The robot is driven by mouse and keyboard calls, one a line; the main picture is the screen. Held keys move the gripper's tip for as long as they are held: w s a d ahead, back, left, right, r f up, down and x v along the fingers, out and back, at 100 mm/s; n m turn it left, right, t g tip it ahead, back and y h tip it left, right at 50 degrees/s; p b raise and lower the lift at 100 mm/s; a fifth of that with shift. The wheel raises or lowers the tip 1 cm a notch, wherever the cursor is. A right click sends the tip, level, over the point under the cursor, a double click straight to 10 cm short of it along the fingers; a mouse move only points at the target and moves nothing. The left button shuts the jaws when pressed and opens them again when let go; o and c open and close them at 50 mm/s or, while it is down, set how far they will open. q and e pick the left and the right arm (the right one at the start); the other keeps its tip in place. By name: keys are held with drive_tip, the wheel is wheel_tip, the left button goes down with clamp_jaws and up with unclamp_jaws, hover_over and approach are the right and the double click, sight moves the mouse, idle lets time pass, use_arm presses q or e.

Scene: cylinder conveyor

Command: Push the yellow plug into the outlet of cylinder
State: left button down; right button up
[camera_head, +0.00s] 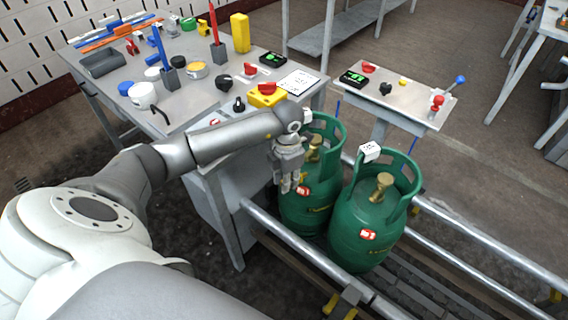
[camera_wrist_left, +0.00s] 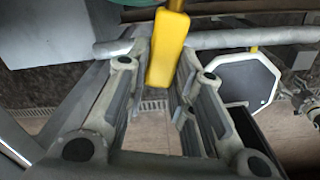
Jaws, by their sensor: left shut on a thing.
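Two green gas cylinders stand upright side by side between the conveyor rails, the left one (camera_head: 303,212) and the right one (camera_head: 362,228). Each has a brass valve inside its collar, the left valve (camera_head: 314,150) and the right valve (camera_head: 382,186). I cannot make out an outlet opening. My left gripper (camera_head: 289,186) points down beside the left cylinder and overlaps its left side. In the left wrist view its fingers (camera_wrist_left: 165,82) are shut on the long yellow plug (camera_wrist_left: 166,50). The plug is hidden in the head view. My right gripper is out of view.
Metal rails (camera_head: 460,238) run along both sides of the cylinders. A workbench (camera_head: 120,75) with tools, a yellow block (camera_head: 240,33) and a yellow box with a red button (camera_head: 267,95) stands behind. A small control table (camera_head: 415,100) stands beyond the cylinders.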

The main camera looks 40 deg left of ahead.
use_arm(q)
drive_tip(key=n, duration=0.1)
drive_tip(key=w+a+n, duration=0.1)
drive_tip(key=n, duration=0.1)
drive_tip(key=shift+a+n, duration=0.25)
drive_tip(key=shift+n, duration=0.05)
drive_tip(key=shift+w+d+b, duration=0.1)
drive_tip(key=shift+w+b, duration=0.6)
drive_tip(key=shift+w, duration=0.4)
idle(1.0)
drive_tip(key=shift+w+d+b, duration=0.1)
drive_tip(key=shift+w+b, duration=0.85)
drive_tip(key=shift+w, duration=0.45)
drive_tip(key=c, duration=1.2)
unclamp_jaws()
drive_tip(key=shift+o, duration=0.2)
